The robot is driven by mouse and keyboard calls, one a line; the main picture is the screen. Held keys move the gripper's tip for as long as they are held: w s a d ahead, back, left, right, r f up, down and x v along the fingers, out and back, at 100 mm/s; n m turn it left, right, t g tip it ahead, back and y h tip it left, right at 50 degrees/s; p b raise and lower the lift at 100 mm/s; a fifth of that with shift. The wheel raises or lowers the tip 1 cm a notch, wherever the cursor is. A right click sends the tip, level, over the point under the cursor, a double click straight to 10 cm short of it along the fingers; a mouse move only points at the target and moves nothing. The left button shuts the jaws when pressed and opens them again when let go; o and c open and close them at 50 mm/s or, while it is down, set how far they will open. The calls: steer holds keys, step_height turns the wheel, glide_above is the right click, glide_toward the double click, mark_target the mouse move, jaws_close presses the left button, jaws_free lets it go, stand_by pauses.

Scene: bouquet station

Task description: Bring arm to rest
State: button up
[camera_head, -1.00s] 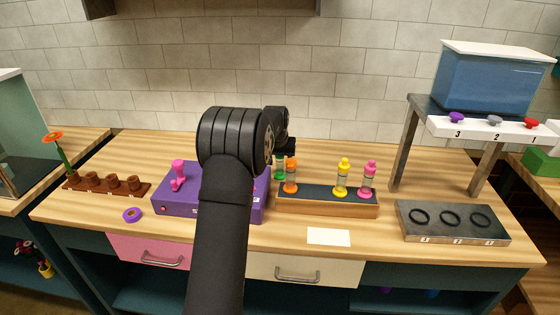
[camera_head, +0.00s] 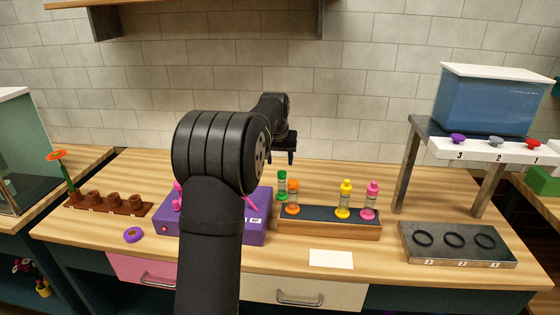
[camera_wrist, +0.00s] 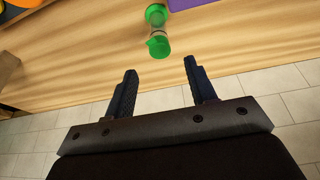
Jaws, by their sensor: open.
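My gripper (camera_head: 283,158) is raised above the back of the counter in the head view, with its fingers pointing down. In the wrist view the gripper (camera_wrist: 163,85) has its two dark fingers spread apart with nothing between them. The green vial also shows in the wrist view (camera_wrist: 158,45), beyond the fingertips. My arm hides part of the purple box (camera_head: 255,232).
The rack (camera_head: 330,228) also holds orange, yellow and pink vials. A brown holder (camera_head: 125,207) with an orange flower stands left, near a purple tape roll (camera_head: 133,235). A blue tank (camera_head: 490,100) on a stand and a ringed tray (camera_head: 460,257) are right. A white card (camera_head: 330,259) lies in front.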

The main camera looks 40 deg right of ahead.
mark_target(282, 171)
steer(key=shift+f, duration=0.1)
steer(key=x, duration=1.2)
steer(key=shift+f, duration=0.3)
step_height(282, 171, up, 3)
steer(key=shift+s+r, duration=0.1)
steer(key=shift+r, duration=0.7)
steer(key=shift+o, duration=0.4)
